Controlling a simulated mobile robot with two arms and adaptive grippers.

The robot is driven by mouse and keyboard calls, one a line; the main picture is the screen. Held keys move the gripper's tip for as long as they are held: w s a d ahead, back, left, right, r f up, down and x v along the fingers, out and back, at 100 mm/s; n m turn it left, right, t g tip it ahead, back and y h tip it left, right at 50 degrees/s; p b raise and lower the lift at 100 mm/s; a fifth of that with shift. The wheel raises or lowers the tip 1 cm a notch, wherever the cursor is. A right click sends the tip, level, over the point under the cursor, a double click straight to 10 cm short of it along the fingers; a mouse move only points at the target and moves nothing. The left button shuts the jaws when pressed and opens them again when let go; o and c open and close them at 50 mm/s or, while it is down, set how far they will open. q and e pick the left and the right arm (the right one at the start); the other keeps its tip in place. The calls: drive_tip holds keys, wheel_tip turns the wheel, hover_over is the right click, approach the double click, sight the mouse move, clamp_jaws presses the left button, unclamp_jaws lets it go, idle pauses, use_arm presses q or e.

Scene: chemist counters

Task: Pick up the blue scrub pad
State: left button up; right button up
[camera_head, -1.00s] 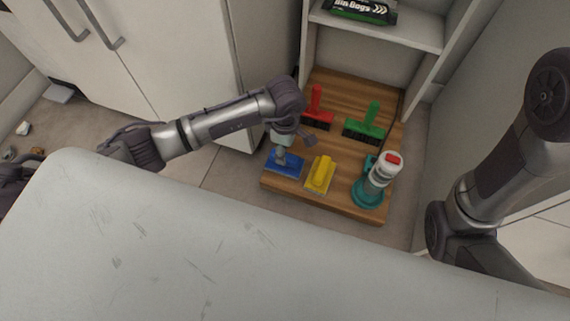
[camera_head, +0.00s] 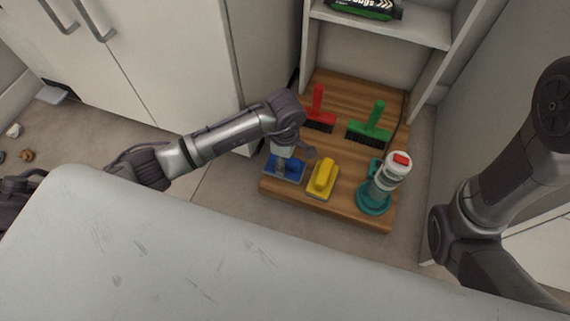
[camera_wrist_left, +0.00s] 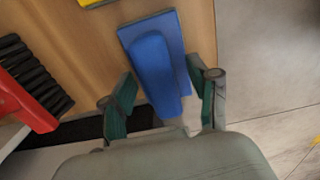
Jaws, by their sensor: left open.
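The blue scrub pad (camera_head: 293,177) lies at the front left of the wooden board, partly hidden under my left gripper (camera_head: 284,156) in the head view. In the left wrist view the blue scrub pad (camera_wrist_left: 158,66) shows a flat base with a raised handle. My left gripper (camera_wrist_left: 161,72) is open there, with one green-padded finger on each side of the handle. I see gaps between the fingers and the handle. My right arm shows at the right of the head view, but its gripper is out of view.
On the wooden board (camera_head: 340,150) a yellow scrub pad (camera_head: 322,178) sits close to the blue one. Behind are a red brush (camera_head: 318,110) and a green brush (camera_head: 371,125). Cabinet walls and a shelf (camera_head: 385,25) surround the board.

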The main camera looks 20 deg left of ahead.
use_arm(q)
drive_tip(key=shift+f, duration=0.2)
idle(0.4)
clamp_jaws()
